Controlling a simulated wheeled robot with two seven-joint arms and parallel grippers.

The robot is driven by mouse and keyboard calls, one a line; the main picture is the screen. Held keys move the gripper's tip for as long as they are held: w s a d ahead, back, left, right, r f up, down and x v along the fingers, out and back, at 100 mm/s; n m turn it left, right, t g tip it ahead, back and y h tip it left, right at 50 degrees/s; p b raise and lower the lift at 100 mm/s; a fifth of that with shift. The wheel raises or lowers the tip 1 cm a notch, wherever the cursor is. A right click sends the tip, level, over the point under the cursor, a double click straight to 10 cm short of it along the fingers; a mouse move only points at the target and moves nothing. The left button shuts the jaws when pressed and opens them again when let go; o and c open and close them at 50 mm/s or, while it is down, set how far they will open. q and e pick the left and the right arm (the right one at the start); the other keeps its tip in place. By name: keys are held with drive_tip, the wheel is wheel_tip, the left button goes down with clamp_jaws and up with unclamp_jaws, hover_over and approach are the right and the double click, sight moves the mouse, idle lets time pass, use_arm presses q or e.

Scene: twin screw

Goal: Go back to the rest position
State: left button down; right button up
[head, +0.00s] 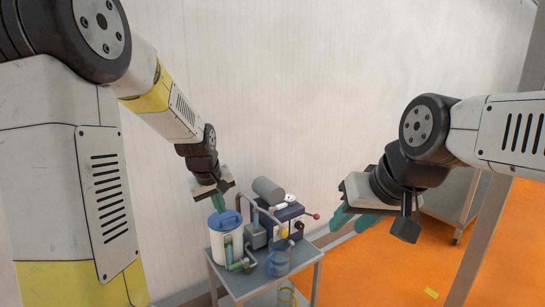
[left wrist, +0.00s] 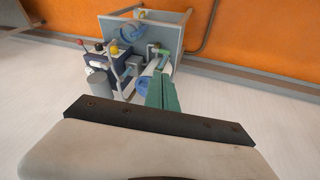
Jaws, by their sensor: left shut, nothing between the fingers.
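My left gripper (head: 218,203) hangs above the back left part of a small grey cart, close over a white canister with a blue lid (head: 226,240). Its green fingers are together and empty; they also show in the left wrist view (left wrist: 162,92), pointing toward the cart. My right gripper (head: 352,219) is to the right of the cart, in front of the wall. Its green fingertips look apart, with nothing seen between them. Both arms are stretched forward.
The cart (head: 235,284) carries a dark blue machine (head: 279,219) with a grey cylinder (head: 268,190), a clear blue jug (head: 278,262) and green-ended tubes. A grey table (head: 452,200) stands at right behind a post (head: 490,230). The orange floor is mostly clear.

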use_arm(q)
drive_tip(key=s+r+m, duration=0.3)
drive_tip(key=s+r, duration=0.2)
drive_tip(key=s, duration=0.7)
drive_tip(key=s+r+m+t+h, duration=0.1)
drive_tip(key=s+r+m, duration=0.1)
drive_tip(key=s+r, duration=0.4)
drive_tip(key=s, duration=0.5)
drive_tip(key=shift+s+d+m, duration=0.35)
drive_tip(key=shift+d+m, duration=0.05)
drive_tip(key=shift+w+r, duration=0.1)
drive_tip(key=shift+w, duration=0.05)
